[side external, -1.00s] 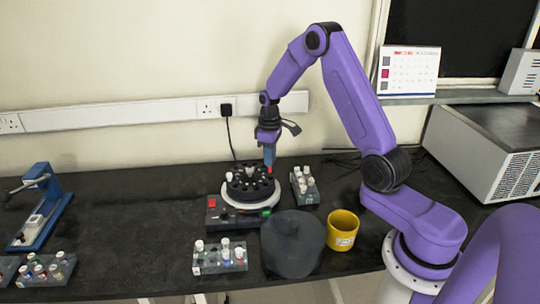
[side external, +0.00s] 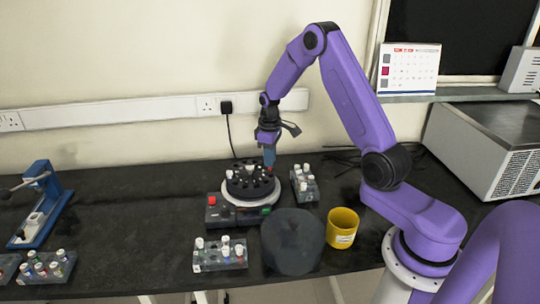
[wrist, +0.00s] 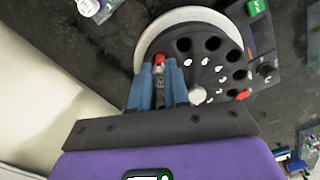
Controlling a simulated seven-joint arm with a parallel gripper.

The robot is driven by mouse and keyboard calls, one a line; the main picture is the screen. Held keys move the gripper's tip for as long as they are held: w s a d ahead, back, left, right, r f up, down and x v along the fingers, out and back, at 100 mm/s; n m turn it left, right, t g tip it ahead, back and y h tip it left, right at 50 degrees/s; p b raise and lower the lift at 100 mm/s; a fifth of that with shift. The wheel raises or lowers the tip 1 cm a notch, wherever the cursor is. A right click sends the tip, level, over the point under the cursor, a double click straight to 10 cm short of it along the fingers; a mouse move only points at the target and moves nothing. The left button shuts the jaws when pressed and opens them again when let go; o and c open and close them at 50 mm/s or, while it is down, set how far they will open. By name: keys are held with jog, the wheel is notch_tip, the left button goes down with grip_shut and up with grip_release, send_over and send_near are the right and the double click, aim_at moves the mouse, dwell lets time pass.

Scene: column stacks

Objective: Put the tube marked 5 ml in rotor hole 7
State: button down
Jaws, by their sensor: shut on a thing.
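My gripper (side external: 269,163) is over the right side of the black rotor (side external: 250,182). In the wrist view its blue fingers (wrist: 160,82) are shut on a red-capped tube (wrist: 160,59), at the edge of the rotor (wrist: 184,60). The fingers hide most of this tube. I cannot read its marking, nor tell how far it is inside a hole. Several dark rotor holes show empty, with small white marks beside them. A white-capped piece (wrist: 197,96) stands on the rotor close to the fingers.
A tube rack (side external: 304,194) stands close right of the rotor; another rack (side external: 220,264) is in front. A dark round lid (side external: 292,243) and a yellow cup (side external: 342,228) stand front right. A blue device (side external: 42,205) is far left. The bench between is clear.

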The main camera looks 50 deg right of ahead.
jog(key=shift+f, duration=0.85)
jog(key=c, duration=0.7)
grip_release()
jog(key=shift+r, duration=0.1)
jog(key=shift+r, duration=2.95)
